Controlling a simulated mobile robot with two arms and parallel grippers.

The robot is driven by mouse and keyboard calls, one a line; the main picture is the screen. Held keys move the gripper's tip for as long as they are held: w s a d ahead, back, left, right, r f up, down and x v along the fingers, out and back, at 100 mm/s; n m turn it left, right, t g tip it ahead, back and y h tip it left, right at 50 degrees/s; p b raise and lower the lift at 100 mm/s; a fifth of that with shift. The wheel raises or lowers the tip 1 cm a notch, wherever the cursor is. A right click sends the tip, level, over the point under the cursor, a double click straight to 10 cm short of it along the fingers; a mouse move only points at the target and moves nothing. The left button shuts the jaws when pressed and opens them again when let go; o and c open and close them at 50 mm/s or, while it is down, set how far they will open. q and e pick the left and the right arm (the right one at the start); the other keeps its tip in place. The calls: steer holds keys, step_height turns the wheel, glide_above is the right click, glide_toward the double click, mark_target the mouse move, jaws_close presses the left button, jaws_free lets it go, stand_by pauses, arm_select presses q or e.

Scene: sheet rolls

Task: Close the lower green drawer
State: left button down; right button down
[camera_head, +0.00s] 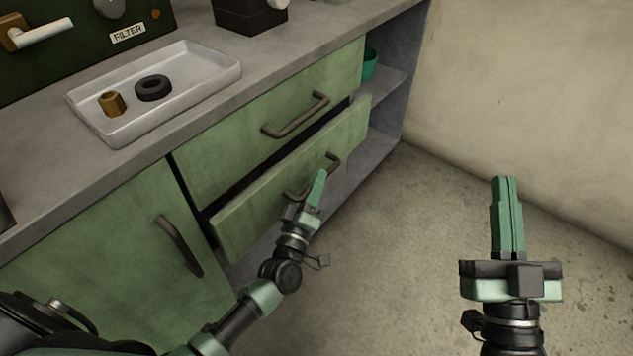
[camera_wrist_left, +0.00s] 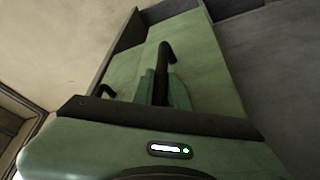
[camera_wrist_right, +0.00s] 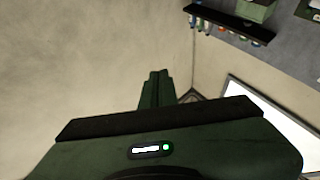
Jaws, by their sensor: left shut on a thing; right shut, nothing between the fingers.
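The lower green drawer (camera_head: 245,217) stands a little way out from the cabinet, with a dark gap above its front edge. Its dark bar handle (camera_head: 333,162) is on the front; the handle also shows in the left wrist view (camera_wrist_left: 164,60). My left gripper (camera_head: 319,181) is at this handle, and its fingers are shut on the bar. The left wrist view shows the bar between the two green fingers (camera_wrist_left: 164,88). My right gripper (camera_head: 504,184) is shut and empty, over the floor at the right, away from the cabinet. Its closed fingers show in the right wrist view (camera_wrist_right: 157,88).
The upper green drawer (camera_head: 225,150) with its own handle looks shut. A green door (camera_head: 120,250) is at the left. A white tray (camera_head: 215,62) with a brass nut (camera_head: 112,103) and a black ring (camera_head: 153,88) stands on the countertop. The floor (camera_head: 400,260) at right is clear.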

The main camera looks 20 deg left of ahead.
mark_target(303, 177)
arm_select(q)
steer(key=shift+f, duration=0.1)
